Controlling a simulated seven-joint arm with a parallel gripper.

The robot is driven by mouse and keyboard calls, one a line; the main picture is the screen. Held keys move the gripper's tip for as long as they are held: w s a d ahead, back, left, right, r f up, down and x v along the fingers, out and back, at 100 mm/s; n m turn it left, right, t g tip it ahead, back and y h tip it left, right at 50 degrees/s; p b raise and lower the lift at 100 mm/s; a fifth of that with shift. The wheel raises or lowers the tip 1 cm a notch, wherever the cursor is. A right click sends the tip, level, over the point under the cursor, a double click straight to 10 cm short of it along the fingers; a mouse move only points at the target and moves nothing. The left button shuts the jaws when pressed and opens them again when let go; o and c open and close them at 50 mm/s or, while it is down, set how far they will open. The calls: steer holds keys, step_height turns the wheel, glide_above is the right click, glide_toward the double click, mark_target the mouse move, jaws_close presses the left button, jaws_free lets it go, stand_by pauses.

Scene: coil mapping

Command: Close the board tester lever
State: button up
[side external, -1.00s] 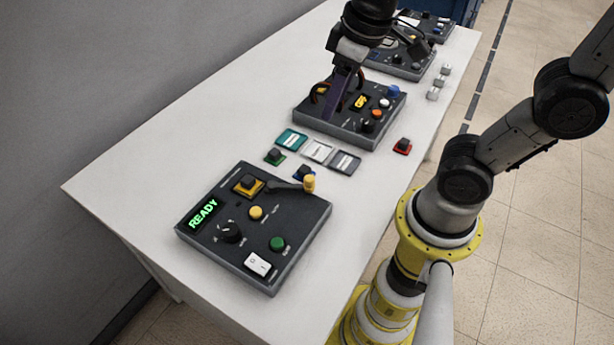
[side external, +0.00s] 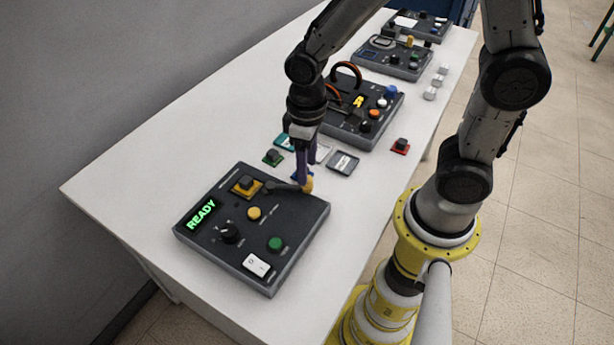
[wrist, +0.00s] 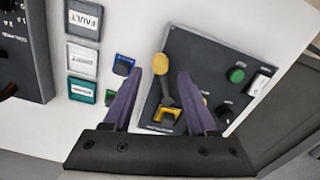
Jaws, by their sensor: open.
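The board tester (side external: 215,255) is the dark box at the near end of the table, with a green READY display (side external: 201,214). Its lever (side external: 284,187) lies out from the yellow clamp area (side external: 247,186) toward the box's far right corner, ending in a yellow knob (side external: 308,186). My gripper (side external: 304,183) points down at that knob. In the wrist view my gripper (wrist: 160,74) is open, and the lever with its yellow knob (wrist: 160,63) shows between the purple fingers. I cannot tell whether a finger touches it.
Label cards (side external: 342,163), a green-based block (side external: 273,157) and a red-based block (side external: 401,146) lie behind the tester. A blue block (wrist: 124,64) is close beside one finger. Another dark panel (side external: 345,125) with cable loops stands farther back. The table's left side is clear.

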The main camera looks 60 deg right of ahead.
steer(key=shift+f, duration=2.3)
jaws_close()
steer(key=shift+r, duration=0.1)
